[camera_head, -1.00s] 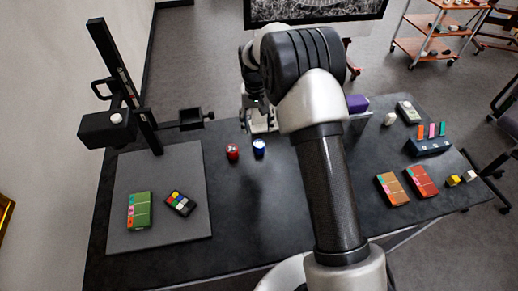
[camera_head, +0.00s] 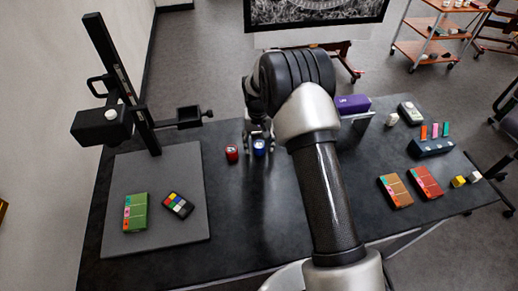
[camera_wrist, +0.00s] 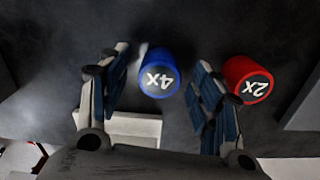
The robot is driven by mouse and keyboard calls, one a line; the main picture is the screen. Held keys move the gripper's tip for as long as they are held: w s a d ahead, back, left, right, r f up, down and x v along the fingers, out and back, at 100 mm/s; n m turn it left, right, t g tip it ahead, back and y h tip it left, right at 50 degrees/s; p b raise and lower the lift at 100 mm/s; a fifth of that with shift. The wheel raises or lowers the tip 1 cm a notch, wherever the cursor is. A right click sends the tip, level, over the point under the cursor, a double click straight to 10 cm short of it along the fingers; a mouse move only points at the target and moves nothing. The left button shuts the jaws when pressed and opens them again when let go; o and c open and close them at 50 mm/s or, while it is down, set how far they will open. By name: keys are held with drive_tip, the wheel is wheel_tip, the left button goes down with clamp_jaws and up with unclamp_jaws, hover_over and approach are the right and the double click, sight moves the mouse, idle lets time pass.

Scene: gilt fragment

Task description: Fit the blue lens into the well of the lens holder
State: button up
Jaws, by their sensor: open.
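My gripper (camera_head: 260,136) is open above and behind the blue lens. In the wrist view, the blue lens (camera_wrist: 159,80) shows between the two fingers (camera_wrist: 160,64) of my gripper; contact cannot be told. The red lens (camera_wrist: 248,80) is outside the right finger. A small black square bracket (camera_head: 189,114) on the stand at left appears to be the lens holder; its well is not clear.
The tall stand (camera_head: 122,75) rises from a grey base board (camera_head: 155,233) with a green box (camera_head: 135,212) and a colour chart (camera_head: 178,204). A purple box (camera_head: 352,104), slide boxes (camera_head: 425,182) and a dark rack (camera_head: 430,147) lie right. The front middle table is clear.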

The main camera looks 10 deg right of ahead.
drive_tip(key=shift+c, duration=0.5)
drive_tip(key=c, duration=1.1)
